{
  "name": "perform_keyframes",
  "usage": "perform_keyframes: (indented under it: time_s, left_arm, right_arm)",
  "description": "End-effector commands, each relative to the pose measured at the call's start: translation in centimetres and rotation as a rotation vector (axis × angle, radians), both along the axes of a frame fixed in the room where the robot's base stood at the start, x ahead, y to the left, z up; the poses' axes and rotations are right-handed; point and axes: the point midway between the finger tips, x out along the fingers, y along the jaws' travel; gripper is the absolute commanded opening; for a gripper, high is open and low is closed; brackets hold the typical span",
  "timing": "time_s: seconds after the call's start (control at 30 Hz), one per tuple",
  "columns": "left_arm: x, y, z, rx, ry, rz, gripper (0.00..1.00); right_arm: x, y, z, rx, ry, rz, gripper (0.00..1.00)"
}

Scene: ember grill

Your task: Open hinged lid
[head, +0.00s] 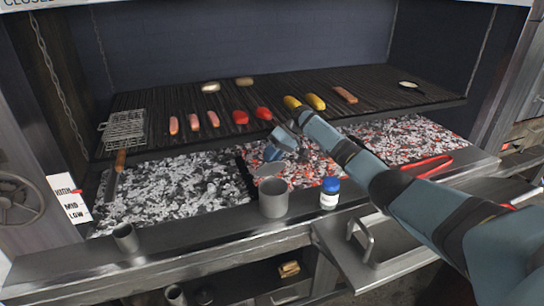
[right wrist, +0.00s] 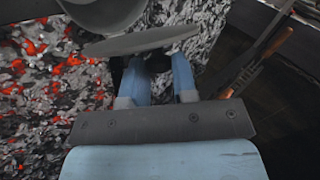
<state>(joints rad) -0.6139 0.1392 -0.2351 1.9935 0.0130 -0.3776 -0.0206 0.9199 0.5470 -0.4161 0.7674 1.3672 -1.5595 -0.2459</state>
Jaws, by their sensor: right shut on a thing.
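A grey cylindrical canister (head: 273,203) stands upright on the front metal ledge of the grill, its mouth showing open. Its round grey lid (head: 266,171) is raised above and behind the mouth. In the right wrist view the lid (right wrist: 140,40) is a thin grey disc seen nearly edge-on, with part of the canister (right wrist: 100,12) beyond it. My right gripper (head: 264,158) reaches in from the right, behind and above the canister, shut on the lid; its blue fingers (right wrist: 159,65) meet the lid's edge. The exact contact and hinge are hidden. My left gripper is not in view.
A white jar with a blue cap (head: 330,193) stands just right of the canister. Glowing coals (head: 395,138) lie behind, under a grate with sausages and peppers. Red-handled tongs (head: 428,166) lie to the right. A small grey cup (head: 125,237) stands at the left.

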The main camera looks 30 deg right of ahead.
Motion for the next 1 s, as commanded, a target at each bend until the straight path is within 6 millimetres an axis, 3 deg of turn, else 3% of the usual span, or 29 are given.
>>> perform_keyframes:
  time_s: [0.8,0.83,0.93,1.0]
  left_arm:
    - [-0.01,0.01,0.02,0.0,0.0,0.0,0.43]
    - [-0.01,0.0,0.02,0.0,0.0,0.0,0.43]
    - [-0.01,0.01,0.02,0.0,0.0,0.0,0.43]
    - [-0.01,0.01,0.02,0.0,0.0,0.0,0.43]
  right_arm:
    - [-0.03,-0.06,0.0,-0.001,0.0,0.0,0.0]
    - [-0.03,-0.06,0.0,-0.001,0.0,0.0,0.29]
    - [-0.03,-0.05,-0.01,-0.001,0.0,0.0,0.49]
    - [-0.03,-0.05,-0.01,-0.001,0.0,0.0,0.49]
